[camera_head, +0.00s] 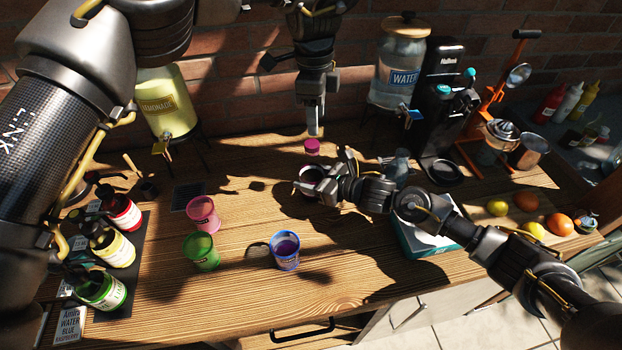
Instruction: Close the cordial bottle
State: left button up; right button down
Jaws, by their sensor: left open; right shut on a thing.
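A small pink cap (312,146) shows near the middle of the table, directly below my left gripper in the picture. My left gripper (315,128) points straight down and is open, with its fingertips just above the cap. I cannot tell whether they touch. My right gripper (325,178) reaches in from the right and is shut on a dark pink thing (309,174), probably the cordial bottle. Its fingers hide most of that thing. Whether the cap sits on the bottle or apart from it is not clear.
Pink (203,214), green (201,251) and blue (285,251) cups stand in front. Pump bottles (113,248) line a dark mat at left. A lemonade dispenser (166,104), water dispenser (397,66) and black coffee machine (440,105) stand behind. Fruit (526,203) lies right.

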aim_at(312, 145)
pick_arm(q)
jog(key=n, duration=0.5)
jog(key=shift+s+r, duration=0.25)
jog(key=n, duration=0.2)
jog(key=shift+n, duration=0.4)
jog(key=n, duration=0.4)
jog(key=shift+w+a+r, duration=0.1)
jog(key=shift+a+r, duration=0.05)
jog(key=n, duration=0.6)
jog(key=shift+w+a, duration=0.1)
jog(key=shift+a, duration=0.15)
jog(key=shift+f, duration=3.95)
